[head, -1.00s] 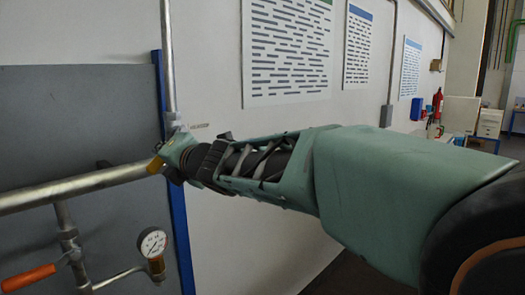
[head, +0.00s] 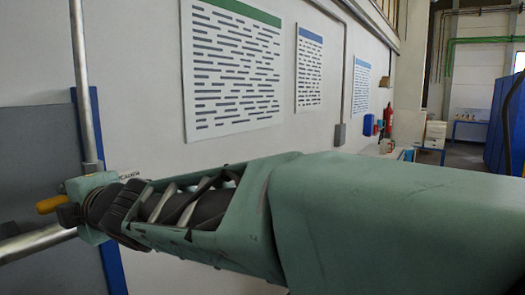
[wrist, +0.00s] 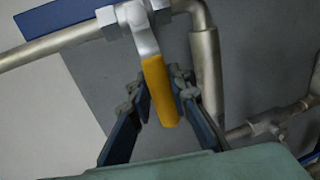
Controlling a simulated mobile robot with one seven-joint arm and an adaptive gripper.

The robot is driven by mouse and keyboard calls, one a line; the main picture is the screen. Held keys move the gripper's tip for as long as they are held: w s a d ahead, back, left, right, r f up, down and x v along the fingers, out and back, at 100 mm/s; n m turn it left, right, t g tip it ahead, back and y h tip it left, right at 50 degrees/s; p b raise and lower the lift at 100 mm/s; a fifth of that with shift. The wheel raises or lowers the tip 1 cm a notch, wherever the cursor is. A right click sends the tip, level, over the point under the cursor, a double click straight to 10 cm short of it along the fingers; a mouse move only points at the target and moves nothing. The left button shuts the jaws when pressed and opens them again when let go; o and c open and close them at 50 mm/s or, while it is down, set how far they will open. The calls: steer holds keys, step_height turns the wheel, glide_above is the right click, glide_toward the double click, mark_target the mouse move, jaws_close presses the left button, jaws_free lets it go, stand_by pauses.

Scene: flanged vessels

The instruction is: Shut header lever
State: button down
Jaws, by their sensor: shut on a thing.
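The header lever has a yellow handle (wrist: 157,88) on a bright metal arm, joined to a valve (wrist: 125,18) on the pipe in the wrist view. The handle points down in that picture, between the two fingers of my gripper (wrist: 160,92), which are shut on it. In the head view the yellow handle (head: 52,204) sticks out to the left of my gripper (head: 70,212). My wrist hides the valve and most of the lever there.
A thick horizontal pipe (head: 35,241) and a thin upright pipe (head: 82,90) run in front of a grey panel (head: 35,140) with a blue post (head: 113,270). Posters (head: 233,70) hang on the wall. More pipework (wrist: 265,125) lies right in the wrist view.

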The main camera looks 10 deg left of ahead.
steer(key=shift+r, duration=0.2)
stand_by(0.3)
steer(key=c, duration=1.8)
jaws_free()
steer(key=shift+o, duration=0.2)
steer(key=shift+f, duration=0.15)
